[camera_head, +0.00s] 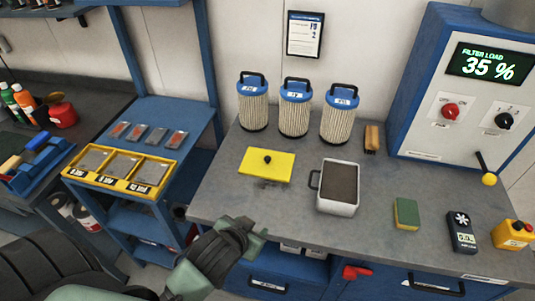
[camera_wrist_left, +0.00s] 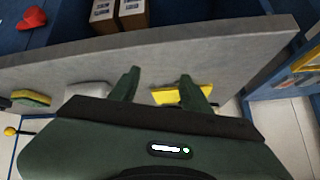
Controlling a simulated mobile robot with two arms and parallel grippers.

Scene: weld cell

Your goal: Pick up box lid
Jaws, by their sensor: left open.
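The box lid, a flat yellow plate (camera_head: 278,166) with a black knob on top, lies on the grey workbench, left of an open white bin (camera_head: 338,208) with dark contents. My left gripper (camera_head: 222,262) is in front of the bench's front edge, nearer than the lid and apart from it. In the left wrist view the gripper (camera_wrist_left: 160,80) is open with nothing between its fingers. My right gripper is not in view.
Several blue-capped filters (camera_head: 294,112) stand behind the lid. A brush (camera_head: 372,138), a green-yellow sponge (camera_head: 406,213) and a dark handheld device (camera_head: 461,232) are to the right. A yellow tray (camera_head: 117,168) stands left. The bench edge (camera_wrist_left: 70,62) lies close by.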

